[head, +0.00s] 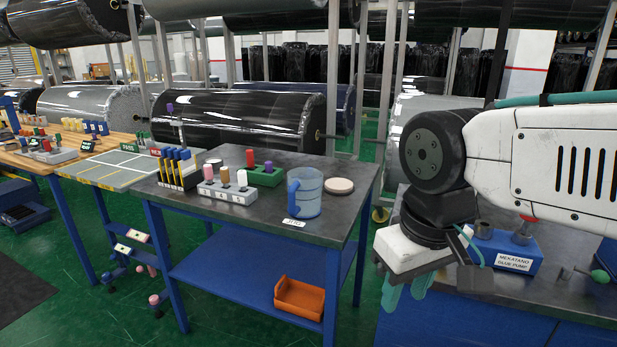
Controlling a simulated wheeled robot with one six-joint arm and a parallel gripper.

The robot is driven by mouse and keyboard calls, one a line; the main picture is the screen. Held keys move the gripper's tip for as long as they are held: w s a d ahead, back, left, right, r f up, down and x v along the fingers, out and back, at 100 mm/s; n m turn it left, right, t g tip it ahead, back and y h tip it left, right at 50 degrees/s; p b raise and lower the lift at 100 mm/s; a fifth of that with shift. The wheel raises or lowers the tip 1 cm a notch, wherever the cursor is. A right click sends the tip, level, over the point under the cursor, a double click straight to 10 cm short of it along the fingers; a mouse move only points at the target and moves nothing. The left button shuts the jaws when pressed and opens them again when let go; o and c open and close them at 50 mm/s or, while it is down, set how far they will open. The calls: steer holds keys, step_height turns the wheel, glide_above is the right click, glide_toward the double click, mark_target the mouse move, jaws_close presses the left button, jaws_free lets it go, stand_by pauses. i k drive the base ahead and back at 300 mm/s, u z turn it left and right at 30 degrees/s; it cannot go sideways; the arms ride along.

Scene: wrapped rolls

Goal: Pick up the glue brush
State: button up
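My gripper (406,292) hangs at the left edge of the right-hand bench (540,293), pointing down. Its two teal fingers are apart with nothing seen between them. A thin metal piece with a green knob (600,276) lies farther right. I cannot tell which thing is the glue brush; my arm hides part of this bench.
A dark-topped table (335,222) left of my gripper holds a blue jug (306,192), a round pale disc (338,186) and blocks with coloured pegs. An orange bin (299,298) sits on its lower shelf. Green floor shows between table and bench. Wrapped rolls (240,118) stand behind.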

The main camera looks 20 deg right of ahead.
mark_target(249, 153)
steer(key=u, duration=0.55)
steer(key=k, duration=0.6)
steer(key=u, duration=0.9)
steer(key=i, duration=2.85)
steer(key=z, duration=0.75)
steer(key=i, duration=1)
steer(key=z, duration=1.55)
steer(key=i, duration=0.8)
steer(key=z, duration=0.65)
